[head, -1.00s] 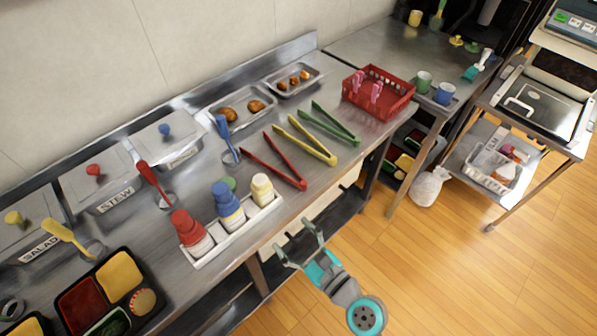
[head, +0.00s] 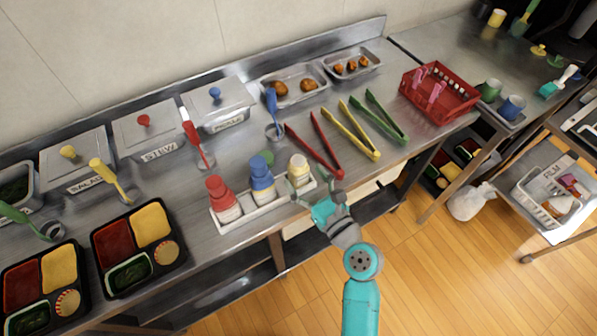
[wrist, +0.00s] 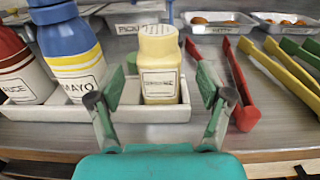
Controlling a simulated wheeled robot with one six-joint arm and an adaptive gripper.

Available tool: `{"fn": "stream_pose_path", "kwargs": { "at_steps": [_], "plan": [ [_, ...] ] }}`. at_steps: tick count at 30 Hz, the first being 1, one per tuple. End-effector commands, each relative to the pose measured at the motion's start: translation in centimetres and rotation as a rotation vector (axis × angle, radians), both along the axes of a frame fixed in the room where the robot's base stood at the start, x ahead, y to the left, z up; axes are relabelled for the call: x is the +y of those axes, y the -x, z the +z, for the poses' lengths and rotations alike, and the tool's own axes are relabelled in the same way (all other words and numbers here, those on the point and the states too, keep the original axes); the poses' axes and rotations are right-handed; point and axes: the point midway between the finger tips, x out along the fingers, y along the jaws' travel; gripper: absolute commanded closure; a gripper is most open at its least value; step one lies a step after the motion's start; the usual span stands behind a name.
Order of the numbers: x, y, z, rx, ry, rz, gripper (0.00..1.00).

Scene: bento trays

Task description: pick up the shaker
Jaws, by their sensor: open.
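The shaker (head: 299,170) is a small pale-yellow bottle with a dark-framed label. It stands upright in the right end of a white caddy (head: 262,211). In the wrist view the shaker (wrist: 159,65) is near the middle, between and beyond the two fingers. My gripper (head: 318,192) is open and empty at the counter's front edge, just in front of the shaker. In the wrist view my gripper (wrist: 162,98) has a finger to each side of the shaker's line, apart from it. The caddy's front wall hides the shaker's base.
A blue-topped mayo bottle (wrist: 75,50) and a red-topped sauce bottle (head: 222,198) share the caddy. Red tongs (head: 318,150) lie close on the right, then yellow tongs (head: 352,132) and green tongs (head: 380,118).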

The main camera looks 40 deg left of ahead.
Motion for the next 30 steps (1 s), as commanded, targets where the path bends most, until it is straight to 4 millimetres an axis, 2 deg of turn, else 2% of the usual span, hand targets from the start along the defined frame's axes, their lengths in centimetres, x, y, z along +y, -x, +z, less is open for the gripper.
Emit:
{"fn": "stream_pose_path", "kwargs": {
  "at_steps": [6, 14, 17, 22, 23, 30],
  "plan": [
    [2.9, -1.1, 0.0, -0.002, 0.0, 0.002, 0.22],
    [3.3, -1.3, 0.0, -0.001, -0.001, 0.0, 0.22],
    [3.3, -1.3, 0.0, -0.001, -0.001, 0.0, 0.42],
    [3.3, -1.3, 0.0, -0.001, -0.001, 0.0, 0.84],
    [3.3, -1.3, 0.0, -0.001, -0.001, 0.0, 0.89],
    [3.3, -1.3, 0.1, -0.001, -0.001, 0.0, 0.9]
  ]
}}
